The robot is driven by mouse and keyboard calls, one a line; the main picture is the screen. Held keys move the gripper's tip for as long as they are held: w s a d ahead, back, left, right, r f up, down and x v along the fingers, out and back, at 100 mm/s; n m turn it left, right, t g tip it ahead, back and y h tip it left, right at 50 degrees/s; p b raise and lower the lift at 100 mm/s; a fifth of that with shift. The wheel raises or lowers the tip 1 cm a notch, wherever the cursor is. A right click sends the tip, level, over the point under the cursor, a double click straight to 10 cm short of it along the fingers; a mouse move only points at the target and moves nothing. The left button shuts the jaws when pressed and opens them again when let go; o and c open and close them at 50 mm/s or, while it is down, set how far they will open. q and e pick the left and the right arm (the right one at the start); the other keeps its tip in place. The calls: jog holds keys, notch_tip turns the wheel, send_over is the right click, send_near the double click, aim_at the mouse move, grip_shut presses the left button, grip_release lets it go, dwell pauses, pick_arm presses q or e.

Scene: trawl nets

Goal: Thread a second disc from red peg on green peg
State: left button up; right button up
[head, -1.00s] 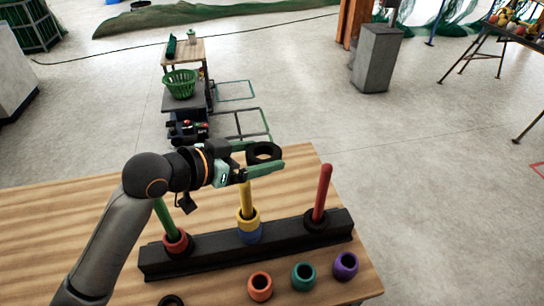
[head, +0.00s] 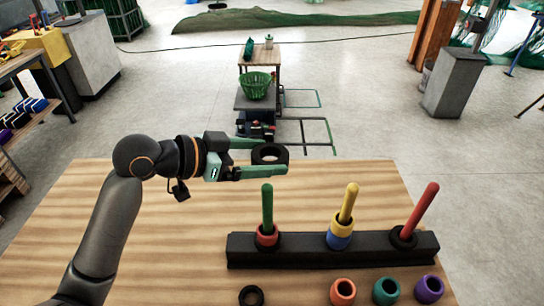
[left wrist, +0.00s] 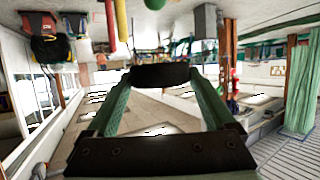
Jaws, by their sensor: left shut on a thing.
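My left gripper (head: 275,158) is shut on a black disc (head: 268,149), held between its fingertips above and behind the green peg (head: 267,205) in the head view. The disc (left wrist: 160,75) also shows between the fingers in the left wrist view. The green peg stands on a black base (head: 300,252) with a red ring (head: 267,236) at its foot. The red peg (head: 422,210), at the right end, tilts in the picture and has a black disc (head: 402,238) at its foot. The held disc is apart from the green peg. My right gripper is not in view.
The yellow peg (head: 349,203) in the middle carries yellow and blue rings. A black ring (head: 251,296), an orange ring (head: 343,291), a teal ring (head: 386,291) and a purple ring (head: 429,289) lie in front. The wooden table (head: 160,230) is clear at left.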

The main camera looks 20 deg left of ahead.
aim_at(267, 185)
pick_arm(q)
jog(key=shift+s+a, duration=0.15)
jog(key=shift+a, duration=0.15)
jog(key=shift+f+b, duration=0.55)
jog(key=shift+f, duration=0.6)
jog(key=shift+f+b, duration=2.25)
jog(key=shift+f, duration=0.4)
jog(key=o, duration=1.2)
jog(key=b+v, duration=0.1)
jog(key=v, duration=1.1)
jog(key=shift+s+a+b, duration=0.15)
jog(key=shift+s+b, duration=0.05)
jog(key=shift+b, duration=0.1)
